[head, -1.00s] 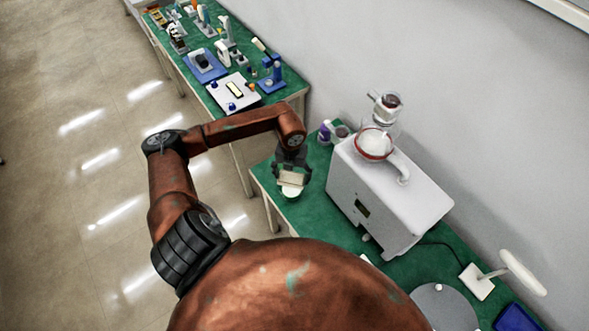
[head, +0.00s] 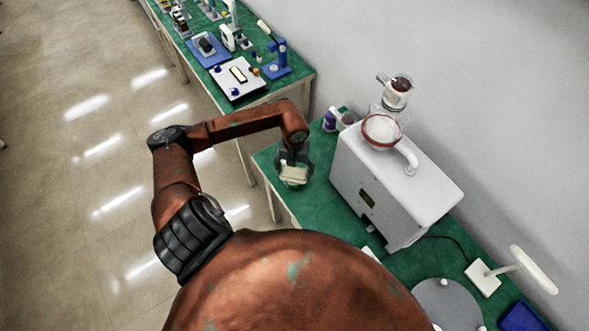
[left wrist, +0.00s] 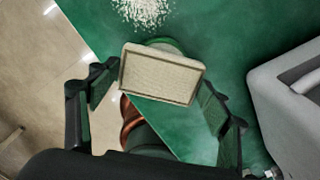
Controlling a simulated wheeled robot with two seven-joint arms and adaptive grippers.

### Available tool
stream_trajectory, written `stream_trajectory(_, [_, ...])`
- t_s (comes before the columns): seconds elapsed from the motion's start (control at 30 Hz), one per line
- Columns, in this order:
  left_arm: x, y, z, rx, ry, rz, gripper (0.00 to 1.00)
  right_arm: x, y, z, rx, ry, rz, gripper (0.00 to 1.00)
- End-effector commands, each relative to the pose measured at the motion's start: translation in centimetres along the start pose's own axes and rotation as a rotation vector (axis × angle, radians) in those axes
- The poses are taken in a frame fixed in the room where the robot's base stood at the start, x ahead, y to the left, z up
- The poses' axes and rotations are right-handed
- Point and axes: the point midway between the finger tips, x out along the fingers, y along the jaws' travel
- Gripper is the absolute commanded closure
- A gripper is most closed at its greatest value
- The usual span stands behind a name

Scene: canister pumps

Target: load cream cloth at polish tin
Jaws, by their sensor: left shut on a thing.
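My left gripper (head: 293,163) is shut on the cream cloth (head: 294,174), near the left corner of the green bench. In the left wrist view the cloth (left wrist: 162,74) is a flat, pale rectangular pad with a raised rim, held between the two fingers (left wrist: 160,88). A round greenish thing, probably the polish tin (left wrist: 168,44), shows just behind the cloth's far edge. The cloth hides most of it, and I cannot tell whether they touch. My right gripper is not in view.
A speckled white patch (left wrist: 143,10) lies on the bench beyond the cloth. A large white machine (head: 385,185) with a glass vessel stands to the right. A purple-and-white bottle (head: 330,120) stands behind. Another bench (head: 300,75) holds several devices.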

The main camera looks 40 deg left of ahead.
Motion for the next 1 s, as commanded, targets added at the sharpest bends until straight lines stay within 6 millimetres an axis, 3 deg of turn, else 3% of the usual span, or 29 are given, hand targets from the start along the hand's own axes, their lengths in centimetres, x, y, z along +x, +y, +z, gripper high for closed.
stream_trajectory(1.0, [0.36,0.00,0.02,0.000,0.000,0.000,0.48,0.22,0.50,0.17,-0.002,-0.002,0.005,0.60])
